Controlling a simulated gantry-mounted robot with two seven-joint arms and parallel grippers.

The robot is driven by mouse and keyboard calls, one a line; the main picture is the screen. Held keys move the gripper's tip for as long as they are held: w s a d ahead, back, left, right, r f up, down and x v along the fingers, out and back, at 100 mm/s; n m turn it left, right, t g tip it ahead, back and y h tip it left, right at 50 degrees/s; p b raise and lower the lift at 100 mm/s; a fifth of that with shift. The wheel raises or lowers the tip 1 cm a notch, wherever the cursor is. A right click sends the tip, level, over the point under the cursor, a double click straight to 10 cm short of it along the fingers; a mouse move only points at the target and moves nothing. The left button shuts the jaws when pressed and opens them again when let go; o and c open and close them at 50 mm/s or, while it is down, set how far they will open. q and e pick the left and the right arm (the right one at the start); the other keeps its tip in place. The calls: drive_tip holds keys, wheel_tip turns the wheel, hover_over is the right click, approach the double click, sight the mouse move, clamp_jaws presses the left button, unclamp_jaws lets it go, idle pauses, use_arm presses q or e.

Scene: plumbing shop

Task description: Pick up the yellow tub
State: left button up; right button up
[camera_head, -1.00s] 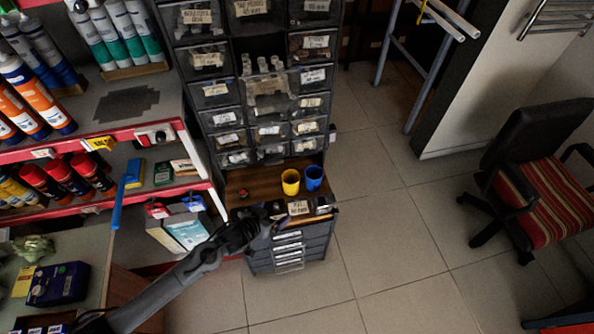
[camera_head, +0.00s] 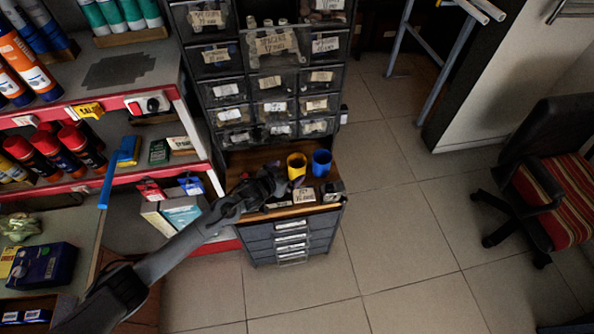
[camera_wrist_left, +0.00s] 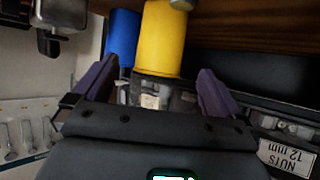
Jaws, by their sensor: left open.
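The yellow tub (camera_head: 296,162) stands on the wooden top of a small drawer unit, just left of the blue tub (camera_head: 321,162). My left gripper (camera_head: 287,180) is at the near left side of the yellow tub and hides part of it. In the left wrist view, the yellow tub (camera_wrist_left: 163,38) lies ahead, between the lines of the two open fingers (camera_wrist_left: 156,68), with nothing gripped. The blue tub (camera_wrist_left: 122,38) is partly behind it, to its left. I cannot tell whether a fingertip touches the tub. My right gripper is not in view.
A drawer cabinet (camera_head: 273,88) rises directly behind the tubs. Small labelled items, including a paper label (camera_head: 304,196), lie at the wooden top's front. A red-edged shelf (camera_head: 100,113) with bottles is on the left.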

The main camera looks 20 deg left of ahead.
sight(292, 171)
use_arm(q)
drive_tip(key=b+x, duration=0.1)
drive_tip(key=x, duration=0.1)
drive_tip(key=b+x, duration=0.1)
drive_tip(key=x, duration=0.1)
drive_tip(key=shift+f, duration=0.45)
drive_tip(key=shift+w+f, duration=0.1)
drive_tip(key=shift+w, duration=0.35)
drive_tip(key=shift+s, duration=0.1)
drive_tip(key=shift+c, duration=0.5)
drive_tip(key=c, duration=1)
